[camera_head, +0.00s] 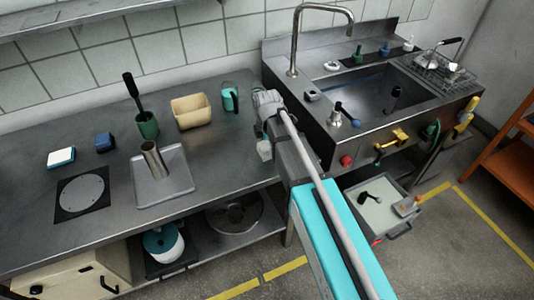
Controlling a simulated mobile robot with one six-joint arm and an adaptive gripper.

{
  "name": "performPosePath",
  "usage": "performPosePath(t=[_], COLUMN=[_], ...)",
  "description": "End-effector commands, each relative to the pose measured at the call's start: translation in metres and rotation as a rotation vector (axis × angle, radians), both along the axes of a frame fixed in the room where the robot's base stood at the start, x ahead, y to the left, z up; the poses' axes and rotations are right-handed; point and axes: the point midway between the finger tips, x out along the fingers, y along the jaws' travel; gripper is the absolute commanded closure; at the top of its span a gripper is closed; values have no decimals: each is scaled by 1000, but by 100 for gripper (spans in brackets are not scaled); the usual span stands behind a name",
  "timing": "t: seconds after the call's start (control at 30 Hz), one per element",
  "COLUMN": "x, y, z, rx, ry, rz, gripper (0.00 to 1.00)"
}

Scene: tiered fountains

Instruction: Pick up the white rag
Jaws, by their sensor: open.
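A small white crumpled item (332,66), which looks like the white rag, lies on the sink's back ledge, right of the tall faucet. It is too small to make out its folds. My gripper (265,151) points down over the right end of the steel counter, beside the sink's left side. It is open, and I see nothing between its fingers. It is apart from the white item, in front and to the left of it. My arm crosses the picture from the lower right and hides part of the counter's edge.
The sink basin (365,92) is to the right. A teal mug (230,97), a beige tub (191,111) and a tray (178,181) with a metal cylinder stand on the counter.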

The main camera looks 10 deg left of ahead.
Motion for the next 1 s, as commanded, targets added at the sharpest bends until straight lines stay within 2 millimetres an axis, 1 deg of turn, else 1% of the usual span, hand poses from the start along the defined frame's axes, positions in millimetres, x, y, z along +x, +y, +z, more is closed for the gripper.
performPosePath(t=[0.03,0.2,0.83,0.87,1.0], x=[0,0,0,0,0], y=[0,0,0,0,0], z=[-7,-12,-12,-12,-12], rx=[0,0,0,0,0], ry=[0,0,0,0,0], rz=[0,0,0,0,0], gripper=[0,0,0,4,30])
